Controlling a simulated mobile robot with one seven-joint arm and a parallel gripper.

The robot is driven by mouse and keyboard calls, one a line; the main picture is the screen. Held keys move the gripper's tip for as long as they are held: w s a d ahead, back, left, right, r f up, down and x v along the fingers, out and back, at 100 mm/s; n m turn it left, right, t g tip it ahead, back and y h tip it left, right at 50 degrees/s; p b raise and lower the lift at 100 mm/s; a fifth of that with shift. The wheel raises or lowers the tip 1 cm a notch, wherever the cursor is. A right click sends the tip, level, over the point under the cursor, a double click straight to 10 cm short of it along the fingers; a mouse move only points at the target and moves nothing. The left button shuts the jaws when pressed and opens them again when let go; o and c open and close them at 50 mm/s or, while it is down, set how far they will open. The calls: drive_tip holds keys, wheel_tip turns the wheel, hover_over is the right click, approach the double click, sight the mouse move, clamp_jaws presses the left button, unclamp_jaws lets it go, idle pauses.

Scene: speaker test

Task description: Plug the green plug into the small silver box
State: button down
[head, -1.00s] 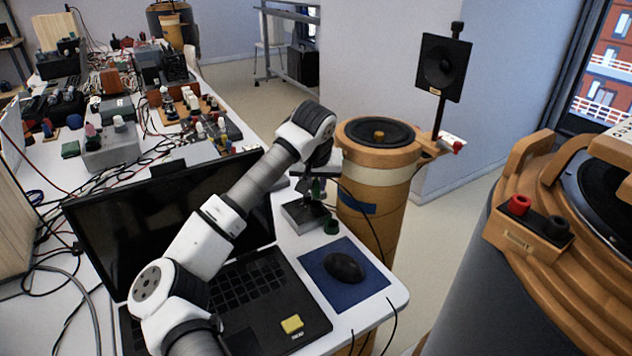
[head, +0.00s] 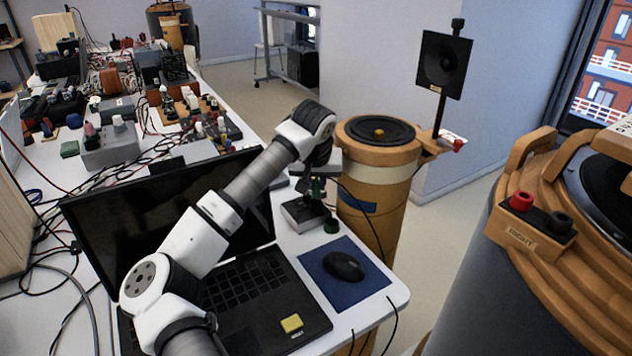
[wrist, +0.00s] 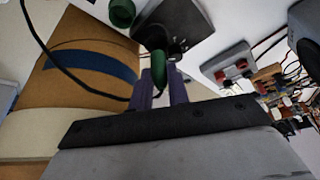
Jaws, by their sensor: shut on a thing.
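The small silver box (head: 305,214) stands on the table corner behind the mouse pad; its dark top (wrist: 176,24) shows in the wrist view. My gripper (head: 317,190) points down just above this box. In the wrist view my gripper (wrist: 160,92) has its two purplish fingers closed on the green plug (wrist: 159,66). The plug's far end reaches the box's top face; I cannot tell whether it is inside a socket. In the head view the plug is small and partly hidden by my gripper. A second green round piece (head: 332,226) sits beside the box.
An open laptop (head: 262,292) lies under my arm. A mouse (head: 343,266) rests on a blue pad (head: 372,287). A wooden column speaker (head: 398,175) stands right behind the box. A dark cable runs close by my gripper. Cluttered electronics fill the table's far left.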

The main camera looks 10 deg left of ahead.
drive_tip(key=shift+f+b, duration=0.95)
drive_tip(key=shift+f, duration=0.3)
idle(0.6)
drive_tip(key=c, duration=0.9)
unclamp_jaws()
drive_tip(key=shift+o, duration=0.2)
drive_tip(key=shift+r+p, duration=1.45)
drive_tip(key=shift+r, duration=1.1)
